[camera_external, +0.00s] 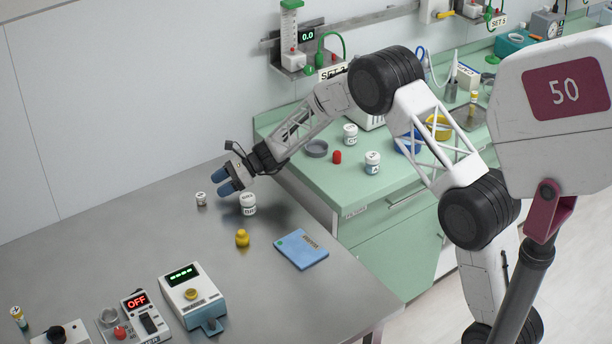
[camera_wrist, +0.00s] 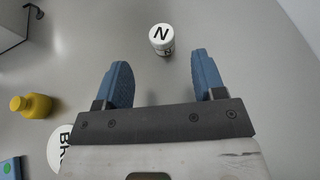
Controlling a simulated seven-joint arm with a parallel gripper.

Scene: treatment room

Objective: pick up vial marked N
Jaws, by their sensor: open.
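The vial marked N (camera_wrist: 162,40) is a small white vial with a black N on its cap, standing upright on the grey metal table. In the external view the small white vial (camera_external: 201,199) stands left of my gripper. My gripper (camera_external: 222,180) has two blue fingers, is open and empty, and is tilted down above the table near the vial.
A larger white jar (camera_external: 248,204) stands close by, under my gripper's right side. Devices (camera_external: 193,296) occupy the front left. The table left of the vial is clear.

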